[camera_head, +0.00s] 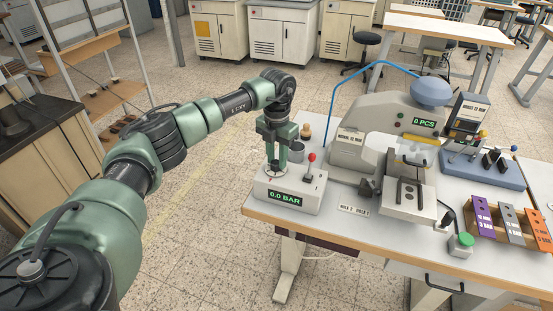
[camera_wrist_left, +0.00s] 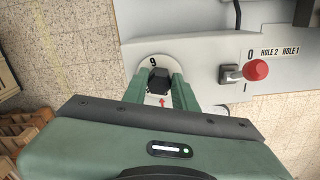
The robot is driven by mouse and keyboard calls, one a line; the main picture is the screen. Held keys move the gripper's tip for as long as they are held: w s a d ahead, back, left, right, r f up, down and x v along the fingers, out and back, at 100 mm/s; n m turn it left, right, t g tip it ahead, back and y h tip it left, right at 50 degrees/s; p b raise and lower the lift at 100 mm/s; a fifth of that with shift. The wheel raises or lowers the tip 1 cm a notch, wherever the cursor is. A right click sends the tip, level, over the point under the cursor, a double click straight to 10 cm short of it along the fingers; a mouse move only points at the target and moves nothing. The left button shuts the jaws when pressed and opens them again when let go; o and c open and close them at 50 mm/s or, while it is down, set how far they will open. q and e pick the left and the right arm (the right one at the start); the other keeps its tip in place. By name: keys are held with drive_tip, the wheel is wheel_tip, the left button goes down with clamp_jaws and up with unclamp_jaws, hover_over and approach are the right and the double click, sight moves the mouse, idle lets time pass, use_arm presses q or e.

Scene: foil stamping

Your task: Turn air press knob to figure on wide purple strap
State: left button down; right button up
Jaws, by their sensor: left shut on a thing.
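The air press control box (camera_head: 300,190) is a pale box at the left end of the table, and its display reads 0.0 BAR. My left gripper (camera_head: 275,168) points down onto its top and is shut on the dark knob (camera_wrist_left: 158,80). In the left wrist view the gripper's fingers (camera_wrist_left: 160,88) sit on both sides of the knob. A white dial (camera_wrist_left: 146,72) under it shows a 9, and a red arrow (camera_wrist_left: 163,101) lies between the fingers. The purple strap (camera_head: 483,216) lies in the wooden holder at the right; its markings are too small to read. My right gripper is not in view.
A red-tipped lever (camera_head: 311,165) stands beside the knob; it also shows in the left wrist view (camera_wrist_left: 257,70) between 0 and 1. The stamping machine (camera_head: 385,130), reading 0 PCS, stands to the right. A green button (camera_head: 462,243) is at the front.

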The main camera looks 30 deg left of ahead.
sight(277, 161)
use_arm(q)
drive_tip(key=shift+r+m, duration=0.1)
drive_tip(key=shift+m, duration=1.4)
drive_tip(key=c, duration=1.1)
unclamp_jaws()
wheel_tip(277, 161, up, 8)
drive_tip(key=shift+f+b, duration=0.1)
drive_tip(key=shift+b, duration=0.9)
